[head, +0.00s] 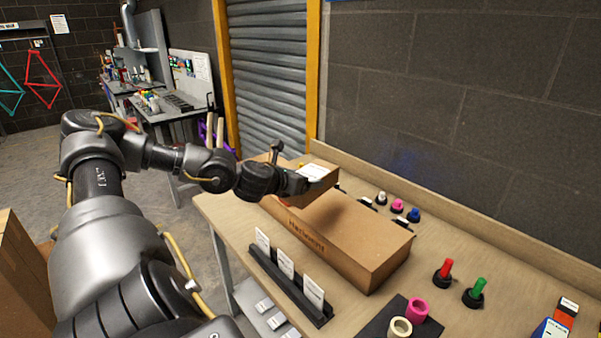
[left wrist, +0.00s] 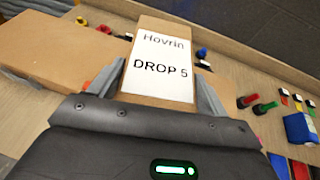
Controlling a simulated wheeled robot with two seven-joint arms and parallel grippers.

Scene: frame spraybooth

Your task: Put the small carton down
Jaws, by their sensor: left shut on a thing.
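The small carton (head: 322,187) is brown cardboard with a white label on top. In the left wrist view the carton (left wrist: 163,26) shows a label reading "Hovrin DROP 5". My left gripper (head: 302,181) is shut on it, and in the left wrist view the fingers (left wrist: 158,88) press on its two sides. In the head view the carton appears over the far part of a larger flat carton (head: 345,236) that lies on the bench. I cannot tell whether the two touch. My right gripper is in neither view.
The wooden bench (head: 475,250) has a black rack of white cards (head: 288,283) at its front edge. Coloured pegs (head: 443,271) and tape rolls (head: 401,326) stand to the right. A raised board runs along the back. Some bench surface right of the large carton is bare.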

